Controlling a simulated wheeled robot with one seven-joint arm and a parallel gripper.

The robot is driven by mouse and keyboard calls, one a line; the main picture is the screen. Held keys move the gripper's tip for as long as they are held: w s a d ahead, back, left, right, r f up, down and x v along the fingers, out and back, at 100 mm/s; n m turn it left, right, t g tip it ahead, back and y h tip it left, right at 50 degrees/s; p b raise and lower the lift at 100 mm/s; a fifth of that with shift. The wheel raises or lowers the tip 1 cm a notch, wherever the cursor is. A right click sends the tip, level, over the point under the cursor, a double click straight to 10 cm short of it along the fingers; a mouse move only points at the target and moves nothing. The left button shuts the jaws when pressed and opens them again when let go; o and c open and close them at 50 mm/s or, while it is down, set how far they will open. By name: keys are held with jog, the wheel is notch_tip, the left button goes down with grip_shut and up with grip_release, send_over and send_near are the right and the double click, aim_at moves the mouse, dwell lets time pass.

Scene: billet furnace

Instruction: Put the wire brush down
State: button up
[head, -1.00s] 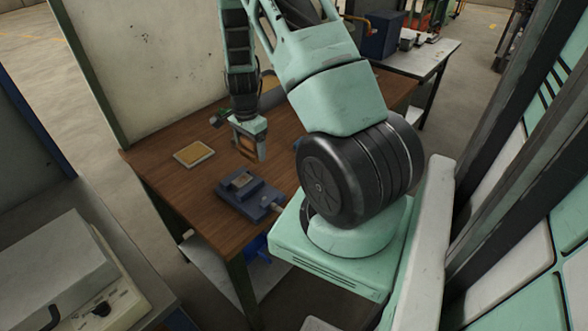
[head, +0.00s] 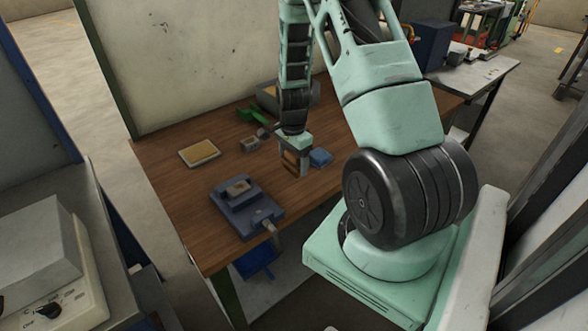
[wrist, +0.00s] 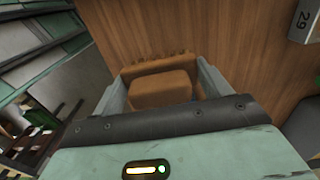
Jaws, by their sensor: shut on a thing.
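My gripper (head: 296,170) is shut on the wire brush (wrist: 162,88), a brown wooden block with a row of bristles along its far edge in the wrist view. In the head view the brush (head: 291,158) shows as a small brown piece between the fingers. The fingers hold it on both sides. The gripper points down over the wooden workbench (head: 170,185), right of the vise. The gap between the brush and the bench top is hard to judge.
A blue-grey vise (head: 262,216) stands at the bench's front. A yellow-topped tray (head: 199,152) lies left, a small block (head: 250,144) behind. A blue object (head: 320,157) sits close right of my gripper. A grey bin (head: 268,99) stands at the back.

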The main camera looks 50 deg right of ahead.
aim_at(293, 170)
jog(key=shift+f+p, duration=0.5)
jog(key=shift+f, duration=1.6)
jog(key=shift+f, duration=0.15)
jog(key=o, duration=1.1)
